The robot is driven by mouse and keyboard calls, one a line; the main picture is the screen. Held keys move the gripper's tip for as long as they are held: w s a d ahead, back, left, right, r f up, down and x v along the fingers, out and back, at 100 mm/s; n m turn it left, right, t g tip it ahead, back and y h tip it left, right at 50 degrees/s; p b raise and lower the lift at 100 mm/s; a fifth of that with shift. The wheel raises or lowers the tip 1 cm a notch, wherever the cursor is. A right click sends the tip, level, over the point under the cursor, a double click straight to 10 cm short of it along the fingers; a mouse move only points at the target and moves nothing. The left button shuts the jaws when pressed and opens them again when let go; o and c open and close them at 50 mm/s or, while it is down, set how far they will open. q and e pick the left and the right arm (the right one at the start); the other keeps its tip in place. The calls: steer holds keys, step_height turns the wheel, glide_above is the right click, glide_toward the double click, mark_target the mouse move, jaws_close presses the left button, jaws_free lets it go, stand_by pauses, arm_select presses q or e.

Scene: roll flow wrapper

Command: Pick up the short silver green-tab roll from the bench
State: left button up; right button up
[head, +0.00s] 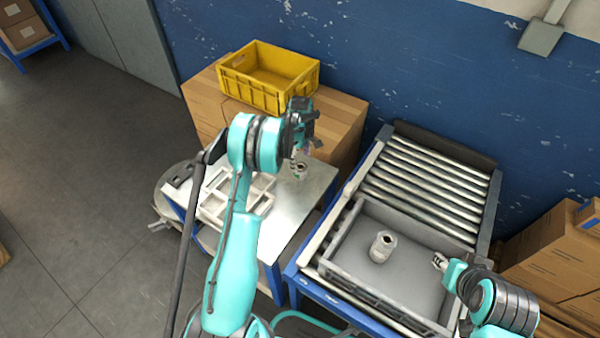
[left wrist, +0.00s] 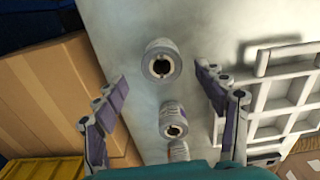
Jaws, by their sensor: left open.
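Several silver rolls stand on the bench (head: 322,187). In the left wrist view one roll (left wrist: 161,62) stands at the top with its dark core hole facing the camera. A second roll (left wrist: 173,120) is below it, and a third roll (left wrist: 178,150) is partly hidden at the bottom edge. In the head view one roll (head: 299,171) shows just below my left gripper (head: 302,148). I cannot make out a green tab on any of them. My left gripper, also in the left wrist view (left wrist: 163,80), is open and empty, its fingers either side of the rolls. My right gripper (head: 438,262) is over the grey tray.
A white compartment rack (head: 235,194) lies on the bench left of the rolls. A yellow crate (head: 268,76) sits on cardboard boxes (head: 205,100) behind. A grey tray (head: 350,268) holding another silver roll (head: 382,246) rests on the roller conveyor (head: 425,177) at right.

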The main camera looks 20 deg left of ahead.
mark_target(300, 167)
arm_select(q)
step_height(300, 167, down, 5)
steer(key=shift+s+f+b, duration=0.1)
steer(key=shift+b, duration=1.1)
steer(key=c, duration=1.4)
steer(key=shift+o, duration=0.2)
steer(key=shift+r, duration=0.3)
